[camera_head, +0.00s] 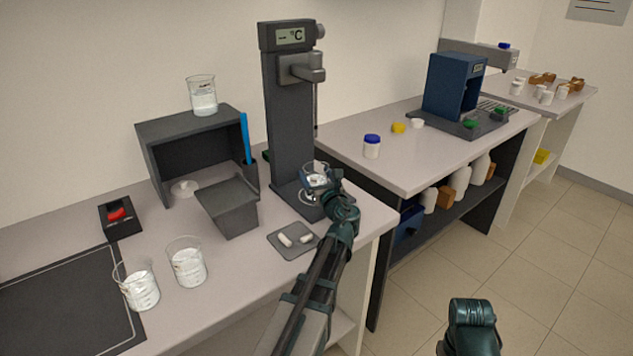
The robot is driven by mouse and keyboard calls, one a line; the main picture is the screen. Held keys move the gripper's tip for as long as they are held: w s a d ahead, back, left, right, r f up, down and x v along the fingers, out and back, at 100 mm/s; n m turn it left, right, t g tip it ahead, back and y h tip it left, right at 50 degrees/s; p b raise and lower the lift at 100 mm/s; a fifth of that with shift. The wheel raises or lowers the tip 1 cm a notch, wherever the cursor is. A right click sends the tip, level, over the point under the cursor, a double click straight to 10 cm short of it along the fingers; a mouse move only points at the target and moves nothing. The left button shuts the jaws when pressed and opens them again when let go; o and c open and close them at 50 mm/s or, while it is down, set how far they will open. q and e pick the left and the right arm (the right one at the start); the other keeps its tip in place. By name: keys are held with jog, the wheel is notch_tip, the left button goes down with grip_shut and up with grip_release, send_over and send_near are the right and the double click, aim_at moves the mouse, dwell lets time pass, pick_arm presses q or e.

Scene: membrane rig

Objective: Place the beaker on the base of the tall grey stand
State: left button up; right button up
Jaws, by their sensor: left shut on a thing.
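The tall grey stand (287,110) with a °C display stands at the back of the near bench. Its dark base (287,193) reaches forward at the bench top. My left gripper (325,183) is shut on a clear glass beaker (314,170). The beaker is over the stand's base, in front of the column, and looks roughly upright. My gripper hides part of it, and I cannot tell whether its bottom touches the base.
Two beakers (187,262) stand at the bench front, and another (202,95) on the grey box (195,125). A small tray (292,240) with white pieces lies just in front of the base. A grey bin (230,208) and blue stick (245,138) are left of the stand.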

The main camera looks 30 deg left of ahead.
pick_arm(q)
jog(key=shift+r, duration=0.1)
jog(key=o, duration=1.2)
jog(key=shift+f, duration=0.2)
jog(key=shift+o, duration=1)
jog(key=shift+r, duration=0.15)
jog(key=shift+s+d+r, duration=0.1)
jog(key=shift+s+d, duration=0.05)
jog(key=v, duration=1.1)
jog(key=shift+s+d, duration=0.2)
jog(key=shift+d, duration=0.05)
jog(key=shift+d, duration=0.1)
